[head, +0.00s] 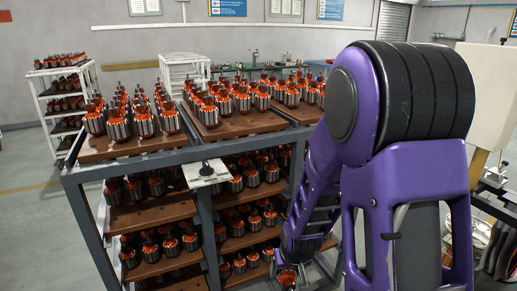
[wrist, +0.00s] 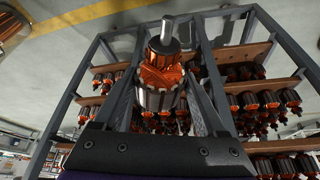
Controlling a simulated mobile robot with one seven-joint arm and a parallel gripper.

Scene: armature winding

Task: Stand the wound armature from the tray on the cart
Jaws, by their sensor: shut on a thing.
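My gripper (wrist: 166,88) is shut on a wound armature (wrist: 160,75), with a finger on each side of it in the wrist view. The armature has a bare steel shaft end, orange windings and a ribbed steel core. In the head view the held armature (head: 287,277) shows only partly at the bottom edge, below my purple arm, to the right of the cart's front. The cart (head: 133,157) is a dark grey frame with brown wooden shelves. Rows of similar armatures stand upright on its top boards (head: 140,149) and lower shelves. I cannot make out a separate tray.
A small white plate with a black knob (head: 205,173) juts from the cart's front post. A white rack (head: 65,103) with armatures stands at the back left. The top boards have bare strips along their front edges. My arm hides the cart's right end.

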